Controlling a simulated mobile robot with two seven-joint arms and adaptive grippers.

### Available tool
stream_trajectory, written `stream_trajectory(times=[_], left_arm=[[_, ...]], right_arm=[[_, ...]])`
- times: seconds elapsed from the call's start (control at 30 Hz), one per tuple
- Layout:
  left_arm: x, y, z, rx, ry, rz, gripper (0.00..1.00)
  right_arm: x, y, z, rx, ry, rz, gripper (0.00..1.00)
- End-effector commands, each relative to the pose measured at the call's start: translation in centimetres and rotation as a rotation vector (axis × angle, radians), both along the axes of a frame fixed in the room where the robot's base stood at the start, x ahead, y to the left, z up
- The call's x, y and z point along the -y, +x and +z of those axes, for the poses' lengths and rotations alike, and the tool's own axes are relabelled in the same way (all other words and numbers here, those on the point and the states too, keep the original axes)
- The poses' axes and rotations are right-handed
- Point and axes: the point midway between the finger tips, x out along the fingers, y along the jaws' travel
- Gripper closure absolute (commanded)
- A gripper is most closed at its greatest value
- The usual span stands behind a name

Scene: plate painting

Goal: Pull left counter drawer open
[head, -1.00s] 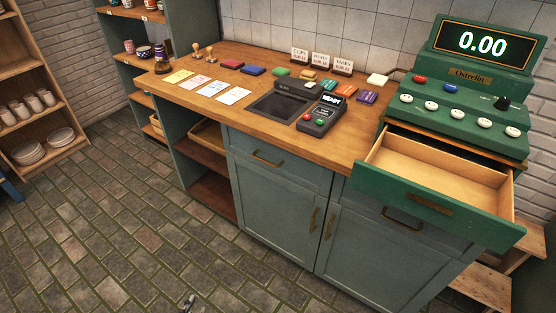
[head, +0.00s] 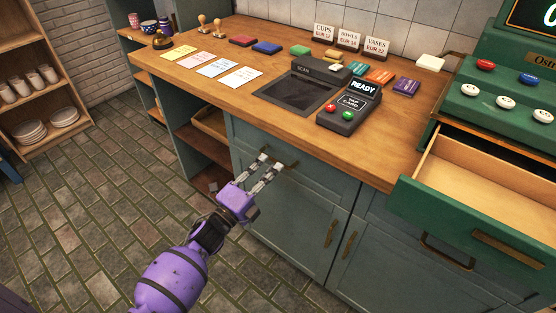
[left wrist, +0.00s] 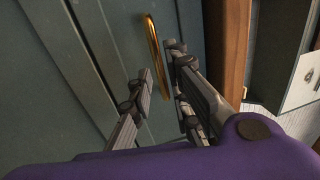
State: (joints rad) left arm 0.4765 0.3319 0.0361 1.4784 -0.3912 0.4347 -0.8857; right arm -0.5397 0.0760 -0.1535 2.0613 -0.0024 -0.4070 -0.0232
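The left counter drawer (head: 315,178) is a grey-green front under the wooden top, and it looks flush with the cabinet. Its brass handle (left wrist: 152,45) shows in the left wrist view, standing out from the front. My left gripper (head: 269,163) is at this handle, over the upper part of the drawer front. In the left wrist view the fingers (left wrist: 161,75) are apart, with the handle's near end between them. I cannot tell whether they touch it. In the head view the fingers partly hide the handle. My right gripper is not in view.
A green register drawer (head: 480,215) stands open at the right, overhanging the counter. A card reader (head: 349,108), scanner and several colored blocks lie on the wooden counter (head: 205,103). Cabinet doors (head: 290,225) are below the drawer. The tiled floor at left is clear.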

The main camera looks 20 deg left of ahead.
Motion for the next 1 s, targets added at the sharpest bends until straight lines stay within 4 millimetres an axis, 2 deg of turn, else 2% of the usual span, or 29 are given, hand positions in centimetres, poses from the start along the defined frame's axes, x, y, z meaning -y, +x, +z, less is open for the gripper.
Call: stream_trajectory(times=[0.1,0.3,0.57,0.7,1.0], left_arm=[[0.7,1.7,0.4,0.002,-0.001,-0.001,0.83],[1.2,3.2,0.6,-0.002,-0.002,-0.001,0.83],[1.3,3.3,0.6,-0.003,-0.002,-0.001,0.83],[1.3,3.3,0.6,-0.003,-0.003,-0.001,0.99],[1.3,3.3,0.6,-0.003,-0.003,-0.001,1.0]], right_arm=[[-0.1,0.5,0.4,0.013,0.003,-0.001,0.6],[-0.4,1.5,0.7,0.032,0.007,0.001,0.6],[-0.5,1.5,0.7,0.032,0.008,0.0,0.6],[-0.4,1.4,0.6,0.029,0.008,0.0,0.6],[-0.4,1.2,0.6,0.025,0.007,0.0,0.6]])
